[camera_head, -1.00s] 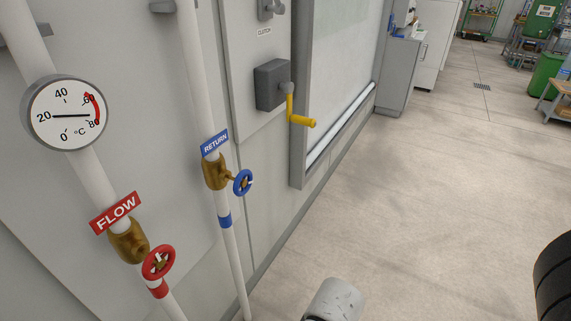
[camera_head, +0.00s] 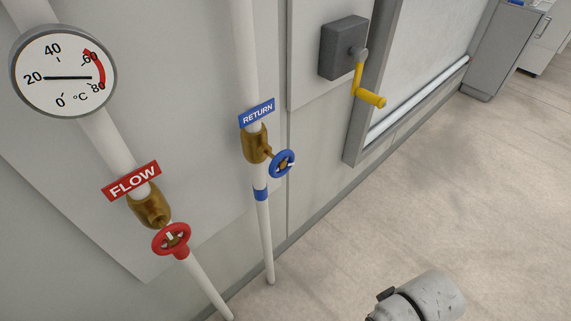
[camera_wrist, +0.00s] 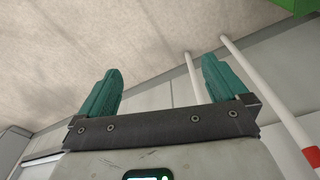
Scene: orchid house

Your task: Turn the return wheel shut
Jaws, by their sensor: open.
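The blue return wheel (camera_head: 281,163) sits on the brass valve (camera_head: 256,146) of the right white pipe, under a blue RETURN label (camera_head: 257,113). My gripper (camera_wrist: 161,85) shows in the wrist view with its two green fingers wide apart and nothing between them. In the head view only a part of my arm shows at the bottom right, apart from the wheel. The wrist view shows two white pipes beyond the fingers; the blue wheel does not show there.
The red flow wheel (camera_head: 171,239) is on the left pipe, below a FLOW label (camera_head: 131,180) and a round gauge (camera_head: 63,71). A yellow crank (camera_head: 367,92) sticks out from a grey box (camera_head: 343,48) to the right. The floor (camera_head: 480,200) at right is clear.

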